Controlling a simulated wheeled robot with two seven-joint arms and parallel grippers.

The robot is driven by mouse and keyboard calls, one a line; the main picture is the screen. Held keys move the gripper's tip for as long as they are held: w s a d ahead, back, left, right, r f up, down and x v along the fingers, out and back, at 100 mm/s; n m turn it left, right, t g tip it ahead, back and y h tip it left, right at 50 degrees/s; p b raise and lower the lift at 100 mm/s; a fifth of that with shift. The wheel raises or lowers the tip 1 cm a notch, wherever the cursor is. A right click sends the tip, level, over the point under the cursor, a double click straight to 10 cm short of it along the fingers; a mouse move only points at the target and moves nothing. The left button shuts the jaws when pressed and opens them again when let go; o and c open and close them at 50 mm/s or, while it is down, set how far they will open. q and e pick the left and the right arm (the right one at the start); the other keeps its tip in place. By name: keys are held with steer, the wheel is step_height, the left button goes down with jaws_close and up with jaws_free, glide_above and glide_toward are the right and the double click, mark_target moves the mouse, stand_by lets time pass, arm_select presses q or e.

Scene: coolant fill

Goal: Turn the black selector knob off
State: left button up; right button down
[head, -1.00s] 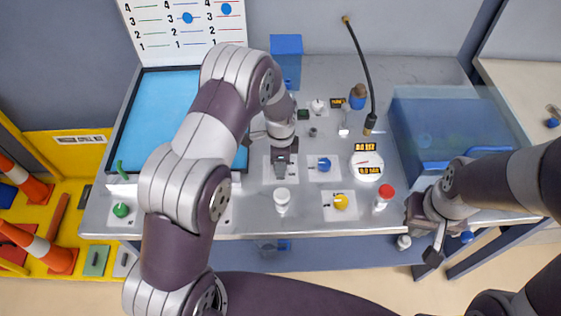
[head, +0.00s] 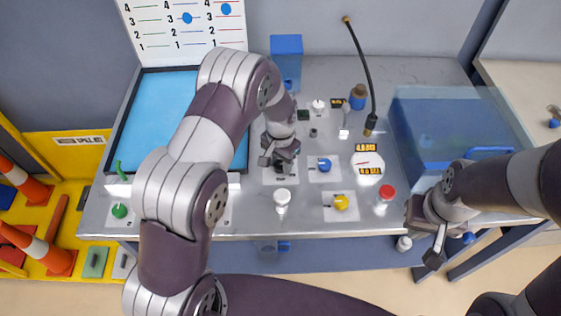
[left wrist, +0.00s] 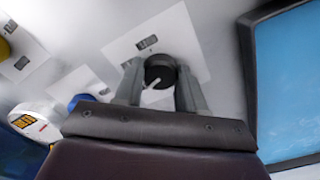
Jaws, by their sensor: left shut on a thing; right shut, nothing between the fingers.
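The black selector knob (left wrist: 160,68) shows in the left wrist view on a white plate (left wrist: 178,35), with a light pointer line on its face. It stands between the two fingers of my left gripper (left wrist: 160,84), which is shut on it. My right gripper (head: 437,250) is shut and empty, beyond the bench's front edge at the right.
A blue knob (head: 324,164), a yellow knob (head: 341,202) and a round gauge (head: 368,164) are right of my left gripper. A white-capped bottle (head: 282,200) stands in front of it. A blue-floored tray (head: 165,100) lies left; a transparent blue bin (head: 440,125) stands right.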

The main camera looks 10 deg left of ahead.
mark_target(280, 164)
arm_select(q)
steer(key=n, duration=0.3)
steer(key=shift+w+n, duration=0.1)
steer(key=shift+n, duration=0.2)
steer(key=n, duration=0.3)
steer(key=shift+r+n, duration=0.1)
steer(key=shift+n, duration=0.2)
steer(key=n, duration=0.3)
steer(key=shift+n, duration=2.2)
steer(key=o, duration=1.1)
steer(key=shift+c, duration=0.2)
step_height(280, 164, up, 13)
steer(key=b, duration=0.2)
